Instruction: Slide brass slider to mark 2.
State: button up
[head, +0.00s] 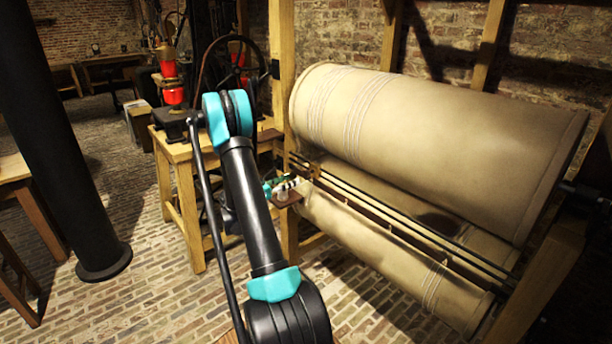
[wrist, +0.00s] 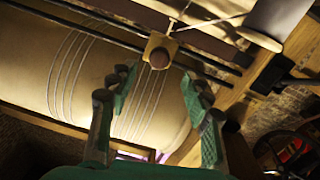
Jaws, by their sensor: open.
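In the wrist view, the brass slider (wrist: 158,42) is a small plate with a round brown knob (wrist: 159,58), sitting at dark parallel rods (wrist: 95,30). My gripper (wrist: 160,82) is open and empty, with the knob ahead of the gap between its teal-and-dark fingers. I cannot tell whether either finger touches the knob. In the head view my gripper (head: 282,187) is at the left end of the roller frame, partly behind my arm. No number marks can be read in either view.
A large cloth-covered roller (head: 430,130) lies above the rods (head: 400,218), with a lower roller (head: 385,255) beneath. A wooden post (head: 283,90) stands beside my gripper. A wooden bench (head: 178,155) is left of my arm, and a black column (head: 70,170) stands further left.

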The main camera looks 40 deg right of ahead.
aim_at(304, 175)
jog(key=d, duration=0.9)
jog(key=shift+w+d, duration=0.1)
grip_shut()
